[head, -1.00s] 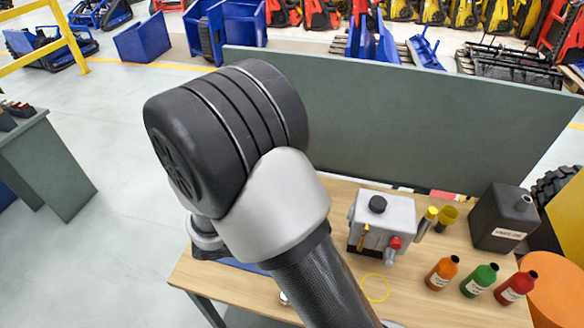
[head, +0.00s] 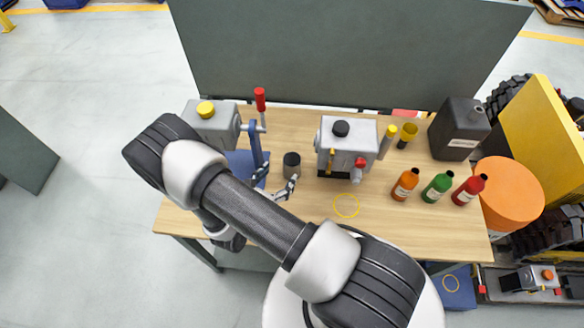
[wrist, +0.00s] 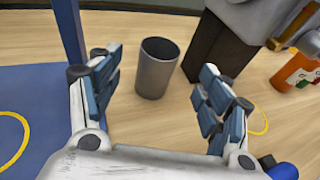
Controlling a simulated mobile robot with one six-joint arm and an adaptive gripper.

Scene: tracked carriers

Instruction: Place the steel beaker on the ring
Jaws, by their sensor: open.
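The steel beaker (head: 291,165) is a dark grey open-topped cup standing upright on the wooden table. In the wrist view the beaker (wrist: 157,72) stands just beyond and between my open fingers, with no visible contact. My gripper (head: 277,182) is open and empty, low over the table on the near side of the beaker. A thin yellow ring (head: 346,194) lies on the bare wood to the right of the beaker. Part of it also shows in the wrist view (wrist: 265,122), partly hidden behind my right finger.
A grey machine (head: 347,140) stands right of the beaker. A blue stand with a red-handled lever (head: 260,100) is at left. Orange (head: 404,186), green and red bottles and a black canister (head: 458,130) stand at right. Another yellow ring marks a blue surface (wrist: 30,110).

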